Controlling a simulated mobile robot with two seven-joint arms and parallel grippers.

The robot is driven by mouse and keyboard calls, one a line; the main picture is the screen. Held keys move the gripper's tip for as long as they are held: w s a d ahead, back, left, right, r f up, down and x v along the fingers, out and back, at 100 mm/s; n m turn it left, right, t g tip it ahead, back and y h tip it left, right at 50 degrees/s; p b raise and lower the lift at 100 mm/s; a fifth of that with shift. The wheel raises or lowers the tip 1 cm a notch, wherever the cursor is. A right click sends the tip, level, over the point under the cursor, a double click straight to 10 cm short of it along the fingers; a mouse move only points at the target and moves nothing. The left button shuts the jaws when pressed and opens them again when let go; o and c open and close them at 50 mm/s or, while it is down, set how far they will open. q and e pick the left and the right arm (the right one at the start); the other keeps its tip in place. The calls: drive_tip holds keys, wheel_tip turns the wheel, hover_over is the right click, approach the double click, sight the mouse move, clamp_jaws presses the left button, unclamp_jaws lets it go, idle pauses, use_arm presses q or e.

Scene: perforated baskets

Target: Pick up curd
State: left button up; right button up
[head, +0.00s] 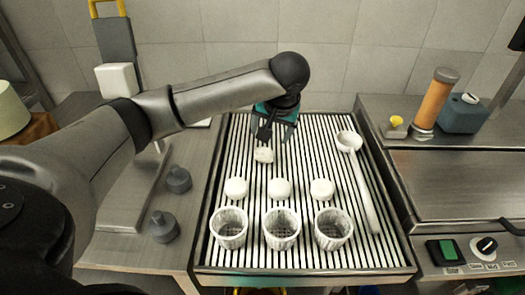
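A small white lump, apparently curd (263,155), is on or just above the slatted rack (308,160). My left gripper (266,136), teal and black, points down directly over it. The dark fingertips end close to the lump's top; I cannot tell whether they touch it or how far apart they are. Three perforated white baskets (229,229), (281,229), (332,230) stand in a row at the rack's front. Three rounded white pieces (236,188), (280,188), (322,189) lie behind them. My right gripper is not in view.
A white ladle (366,193) lies along the rack's right side. Two dark grey weights or knobs (178,180), (164,227) stand on the left counter. An orange cylinder (436,98) and a blue-grey container (463,114) stand at back right. The rack's middle is mostly clear.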

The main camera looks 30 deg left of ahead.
sight(266, 150)
use_arm(q)
drive_tip(key=b+x, duration=0.1)
drive_tip(key=x, duration=0.5)
drive_tip(key=shift+f+b, duration=0.3)
drive_tip(key=shift+f, duration=0.15)
drive_tip(key=shift+w+a+f, duration=0.3)
drive_tip(key=shift+f, duration=0.3)
drive_tip(key=b+x, duration=0.1)
drive_tip(key=x, duration=0.2)
drive_tip(key=shift+w+f+b, duration=0.1)
drive_tip(key=shift+w+b, duration=0.15)
drive_tip(key=shift+b, duration=0.1)
drive_tip(key=shift+w+a+f, duration=0.2)
drive_tip(key=shift+f, duration=0.3)
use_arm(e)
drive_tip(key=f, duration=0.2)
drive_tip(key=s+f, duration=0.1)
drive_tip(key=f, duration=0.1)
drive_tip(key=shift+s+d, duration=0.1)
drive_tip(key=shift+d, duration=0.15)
use_arm(q)
drive_tip(key=shift+c, duration=0.2)
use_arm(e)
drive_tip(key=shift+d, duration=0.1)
use_arm(q)
drive_tip(key=c, duration=1.1)
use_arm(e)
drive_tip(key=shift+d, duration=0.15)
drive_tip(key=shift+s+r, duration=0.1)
